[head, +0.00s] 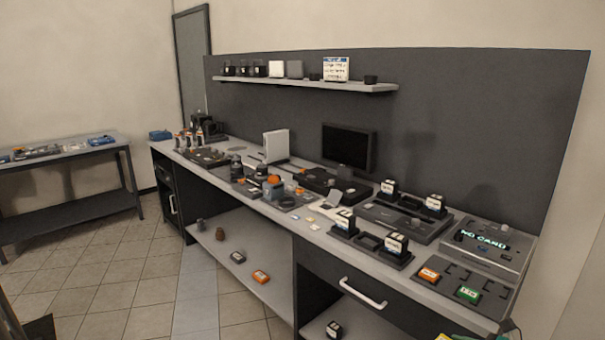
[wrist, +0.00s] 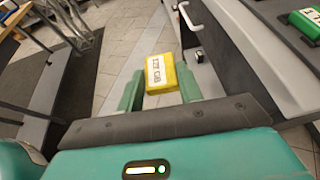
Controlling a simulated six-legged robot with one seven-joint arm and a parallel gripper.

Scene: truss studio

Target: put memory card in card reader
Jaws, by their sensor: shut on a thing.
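A yellow memory card (wrist: 161,74) with a white "128 GB" label sits between the green fingers of my gripper (wrist: 159,92) in the wrist view. My gripper is shut on it and holds it above the floor, in front of the bench. The card reader (head: 488,248) is a grey box at the right end of the bench in the head view. Its lit display reads "NO CARD". I cannot make out its slot. An orange card (head: 428,275) and a green card (head: 468,293) lie in a dark tray (head: 450,273) in front of the reader.
Battery chargers (head: 372,243) with upright batteries stand left of the reader. A drawer handle (head: 363,293) sticks out from the bench front. A lower shelf (head: 222,250) holds an orange item (head: 261,276). A side table (head: 65,155) stands at the left; the tiled floor between is open.

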